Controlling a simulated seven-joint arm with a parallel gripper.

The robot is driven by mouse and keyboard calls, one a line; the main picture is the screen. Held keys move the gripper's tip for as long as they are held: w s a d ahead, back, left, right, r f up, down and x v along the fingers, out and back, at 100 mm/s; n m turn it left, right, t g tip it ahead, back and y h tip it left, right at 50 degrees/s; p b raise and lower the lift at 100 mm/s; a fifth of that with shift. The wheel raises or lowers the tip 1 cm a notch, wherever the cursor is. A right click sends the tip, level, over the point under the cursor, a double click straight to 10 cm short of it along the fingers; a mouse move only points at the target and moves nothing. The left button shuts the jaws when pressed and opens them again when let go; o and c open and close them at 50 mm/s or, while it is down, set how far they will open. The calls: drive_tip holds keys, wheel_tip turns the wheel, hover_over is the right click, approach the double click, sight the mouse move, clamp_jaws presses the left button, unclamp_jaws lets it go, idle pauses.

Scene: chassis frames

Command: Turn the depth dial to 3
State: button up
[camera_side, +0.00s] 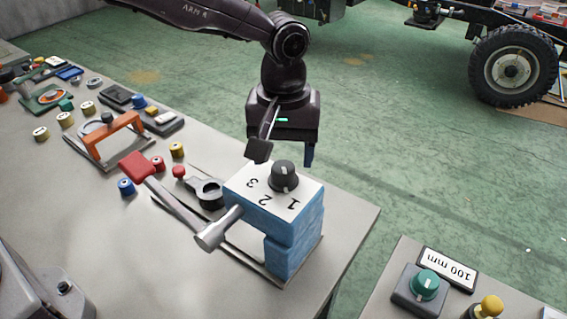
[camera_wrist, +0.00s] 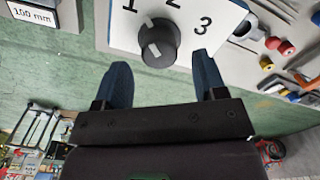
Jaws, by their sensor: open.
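The dial is a dark knob (camera_side: 284,176) on a white plate (camera_side: 300,197) marked 1, 2 and 3, on top of a blue block (camera_side: 288,228). In the wrist view the knob (camera_wrist: 158,44) carries a white line. The line appears to point nearer the 1 than the 3. My gripper (camera_side: 284,157) is open above and behind the knob in the side view. In the wrist view my blue fingertips (camera_wrist: 161,62) are spread wider than the knob, one towards each side. No contact with the knob is visible.
A red-handled tool with a grey head (camera_side: 217,229) lies beside the block. Pliers-like tool (camera_side: 207,193), coloured spools (camera_side: 126,187) and an orange-handled frame (camera_side: 120,133) are left on the bench. A separate green knob (camera_side: 426,286) stands by a "100 mm" sign (camera_side: 448,269) at lower right.

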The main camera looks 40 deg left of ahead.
sight(284, 164)
drive_tip(key=shift+f, duration=1.55)
drive_tip(key=shift+c, duration=0.3)
drive_tip(key=c, duration=0.9)
